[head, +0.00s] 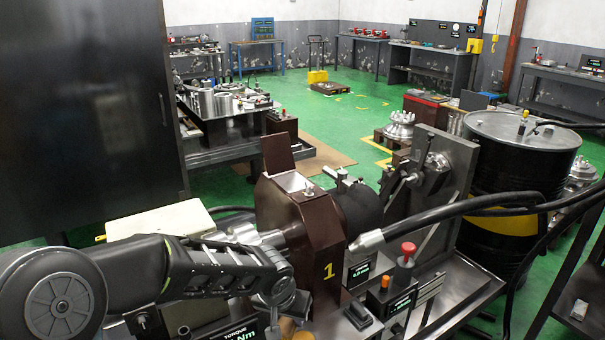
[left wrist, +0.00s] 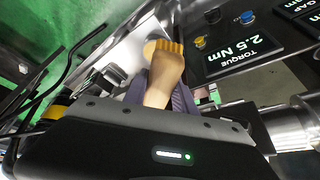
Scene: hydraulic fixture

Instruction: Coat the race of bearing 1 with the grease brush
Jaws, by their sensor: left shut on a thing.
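The brown housing (head: 320,237) marked 1 stands in the middle of the head view, its lid raised. The bearing race cannot be made out. My left gripper (head: 284,302) is low in front of the housing, to the left of its number. In the left wrist view the gripper (left wrist: 166,94) is shut on the grease brush (left wrist: 166,76), which has a tan handle and a yellow, ridged end pointing away from the gripper. In the head view a tan piece of the brush (head: 287,327) shows below the gripper. My right gripper is out of view.
A torque display (left wrist: 243,55) reading 2.5 Nm lies near the brush. A red-topped knob (head: 408,250) stands on the bench. A black drum (head: 520,165) stands behind at right.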

